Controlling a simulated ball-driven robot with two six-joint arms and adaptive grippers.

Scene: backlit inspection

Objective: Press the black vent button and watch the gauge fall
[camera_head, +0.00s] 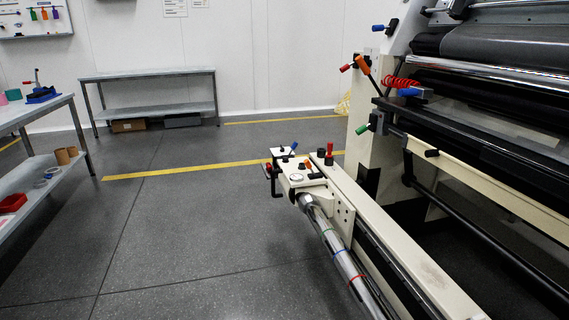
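I cannot tell which one is the vent button. Neither of my grippers is in view, and nothing touches the box.
A chrome shaft (334,250) with coloured bands runs from the box to the bottom edge. The big roller machine (480,110) fills the right. A grey bench (150,109) stands at the back wall, a shelf table (40,110) at left. The floor between is clear.

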